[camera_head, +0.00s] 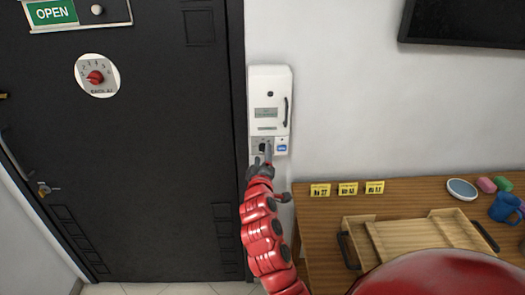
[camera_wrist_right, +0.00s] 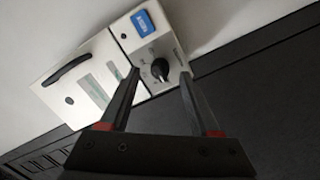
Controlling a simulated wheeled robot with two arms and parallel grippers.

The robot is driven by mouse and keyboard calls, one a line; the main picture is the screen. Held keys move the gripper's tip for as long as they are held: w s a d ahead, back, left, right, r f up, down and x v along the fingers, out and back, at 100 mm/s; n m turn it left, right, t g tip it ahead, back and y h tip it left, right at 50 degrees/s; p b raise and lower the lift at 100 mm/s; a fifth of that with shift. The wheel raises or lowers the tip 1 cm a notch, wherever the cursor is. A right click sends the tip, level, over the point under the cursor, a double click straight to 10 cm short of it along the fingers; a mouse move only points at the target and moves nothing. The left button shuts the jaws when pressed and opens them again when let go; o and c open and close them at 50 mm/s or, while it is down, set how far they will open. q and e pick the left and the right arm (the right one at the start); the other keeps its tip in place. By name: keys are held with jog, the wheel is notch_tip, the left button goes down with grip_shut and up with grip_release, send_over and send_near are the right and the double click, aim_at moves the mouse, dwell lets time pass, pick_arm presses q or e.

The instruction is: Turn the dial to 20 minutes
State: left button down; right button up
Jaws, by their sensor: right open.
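A black dial (camera_wrist_right: 160,70) sits on the grey lower panel of a white wall box (camera_wrist_right: 85,85). In the head view the box (camera_head: 269,95) hangs right of the dark door, and the dial (camera_head: 262,147) is partly hidden by my gripper. My right gripper (camera_head: 265,157) is open in front of the panel. In the right wrist view its fingers (camera_wrist_right: 158,76) stand to either side of the dial, apart from each other. I cannot tell whether they touch it. The dial's markings are too small to read. My left gripper is out of view.
A blue label (camera_wrist_right: 142,22) is beside the dial. The dark door (camera_head: 150,160) carries a round sign with a red knob (camera_head: 96,77). A wooden counter (camera_head: 400,188) at right holds yellow tags (camera_head: 347,188), a wooden tray (camera_head: 375,236) and a blue mug (camera_head: 503,208).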

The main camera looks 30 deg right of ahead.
jog(key=shift+x, duration=0.85)
grip_shut()
